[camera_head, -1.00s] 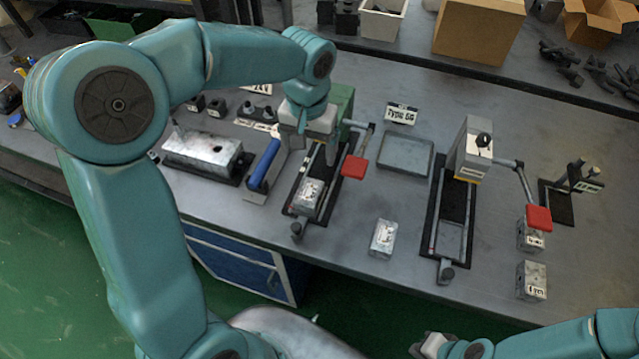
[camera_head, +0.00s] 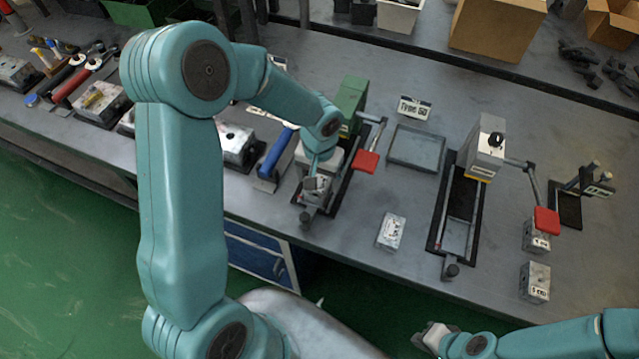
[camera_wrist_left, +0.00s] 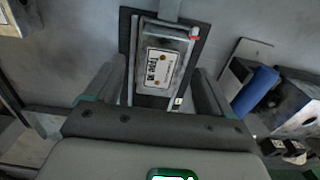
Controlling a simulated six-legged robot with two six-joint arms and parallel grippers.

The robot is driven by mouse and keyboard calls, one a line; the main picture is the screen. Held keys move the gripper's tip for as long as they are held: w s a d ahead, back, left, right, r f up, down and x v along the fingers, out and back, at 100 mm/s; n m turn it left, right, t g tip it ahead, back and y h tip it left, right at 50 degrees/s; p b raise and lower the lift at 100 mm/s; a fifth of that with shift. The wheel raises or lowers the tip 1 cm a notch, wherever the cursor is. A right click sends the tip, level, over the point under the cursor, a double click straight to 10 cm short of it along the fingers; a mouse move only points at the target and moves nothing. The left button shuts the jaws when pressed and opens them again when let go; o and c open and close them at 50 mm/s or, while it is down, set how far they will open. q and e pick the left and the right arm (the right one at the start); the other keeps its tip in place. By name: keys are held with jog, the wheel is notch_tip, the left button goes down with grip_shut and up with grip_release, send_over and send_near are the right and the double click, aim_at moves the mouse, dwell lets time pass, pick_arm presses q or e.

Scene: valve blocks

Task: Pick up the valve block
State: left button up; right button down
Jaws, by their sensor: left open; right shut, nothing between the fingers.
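My left gripper (camera_head: 314,180) is open above the front part of the green press's rail fixture. A silvery valve block (camera_wrist_left: 160,68) with a white "Type" label lies in that fixture. In the left wrist view it sits between and slightly beyond the two open fingers, with a gap on each side. In the head view the gripper mostly hides this block. Another metal block with a white label (camera_head: 391,232) lies loose on the table to the right. My right gripper (camera_head: 432,338) is shut and empty at the bottom, in front of the table.
The green press (camera_head: 350,100) has a red-handled lever (camera_head: 367,162) close to my left gripper's right side. A blue cylinder (camera_head: 277,152) lies to its left. A second press (camera_head: 483,147), a shallow tray (camera_head: 416,149) and two blocks (camera_head: 535,281) stand to the right.

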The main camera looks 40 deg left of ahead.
pick_arm(q)
notch_tip(320, 180, down, 2)
jog(key=c, duration=1.2)
jog(key=shift+w, duration=0.1)
jog(key=shift+c, duration=1.3)
jog(key=shift+r, duration=0.15)
